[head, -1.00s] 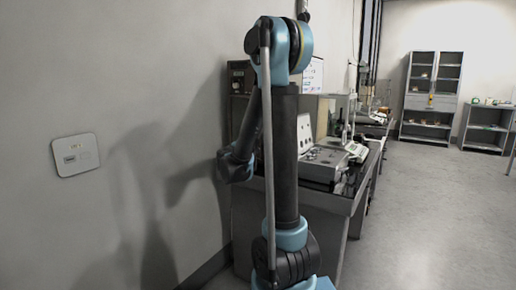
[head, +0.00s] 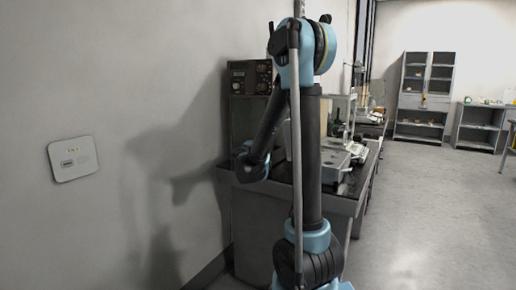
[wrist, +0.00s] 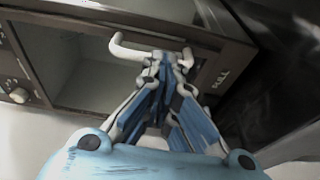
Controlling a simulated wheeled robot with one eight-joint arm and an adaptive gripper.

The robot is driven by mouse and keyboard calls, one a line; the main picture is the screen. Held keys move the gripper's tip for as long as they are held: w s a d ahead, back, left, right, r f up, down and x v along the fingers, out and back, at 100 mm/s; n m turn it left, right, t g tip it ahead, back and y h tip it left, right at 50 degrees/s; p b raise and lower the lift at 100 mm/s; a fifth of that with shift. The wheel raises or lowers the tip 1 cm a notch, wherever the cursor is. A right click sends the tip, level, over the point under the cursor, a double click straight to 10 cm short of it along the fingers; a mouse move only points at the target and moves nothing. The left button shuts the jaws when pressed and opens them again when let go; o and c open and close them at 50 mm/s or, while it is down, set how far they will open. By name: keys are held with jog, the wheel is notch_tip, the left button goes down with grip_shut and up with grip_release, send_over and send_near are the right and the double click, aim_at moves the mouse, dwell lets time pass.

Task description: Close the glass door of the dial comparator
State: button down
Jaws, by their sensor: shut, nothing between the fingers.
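In the wrist view a dark brown-grey frame with the label PULL carries a pale bar handle (wrist: 145,49). It looks like the glass door (wrist: 205,75) of an instrument with knobs on its left side. I cannot tell how far the door stands open. My gripper (wrist: 168,62) is shut and empty, with its fingertips at the handle; whether they touch it is unclear.
The near grey table (head: 253,220) stands against the wall, with a pale instrument (head: 335,158) on it behind my arm. A switch plate (head: 73,159) is on the left wall. Cabinets (head: 425,95) stand at the back. The floor (head: 430,220) at right is clear.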

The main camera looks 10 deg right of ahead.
jog(key=s+d+v, duration=0.1)
jog(key=v, duration=1.2)
jog(key=s+d+f+m+g, duration=0.85)
jog(key=s+d+f, duration=0.25)
jog(key=s+d, duration=0.3)
jog(key=s+a+f+m+g+y, duration=0.2)
jog(key=s+a+f+y, duration=0.1)
jog(key=s, duration=0.6)
jog(key=s+a+f+m+g+y, duration=0.2)
jog(key=s+f+g+y, duration=0.1)
jog(key=s, duration=0.6)
jog(key=shift+a+f+y, duration=0.4)
jog(key=shift+f+y, duration=0.2)
jog(key=shift+f, duration=0.15)
